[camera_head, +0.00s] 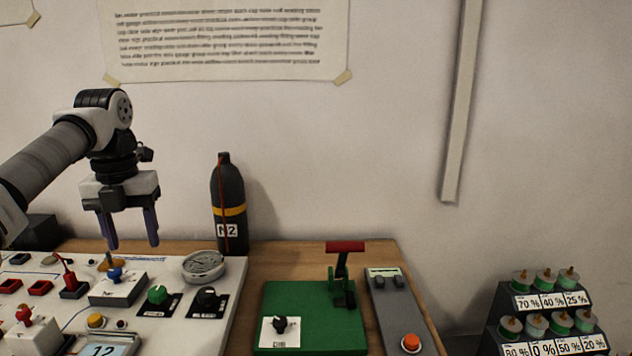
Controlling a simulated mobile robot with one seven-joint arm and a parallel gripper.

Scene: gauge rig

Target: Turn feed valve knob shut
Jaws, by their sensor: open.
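My gripper (131,238) hangs at the left with its two fingers apart and pointing down. Nothing is between the fingers. Several knobs stand on the panel and the green board: a blue knob (115,274) on a grey box just below my gripper, a green knob (157,294), a black knob (206,297) and a black knob (280,324) on a white plate. Their labels are too small to read, so I cannot tell which one is the feed valve knob. My gripper appears above the blue knob, not touching it.
A white panel (226,283) carries a round gauge (204,264), switches and a display. A black N2 bottle (229,190) stands behind it. A red-handled lever (345,248) rises from the green board (318,327). A grey box (396,310) has an orange button. Labelled jars (545,278) stand right.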

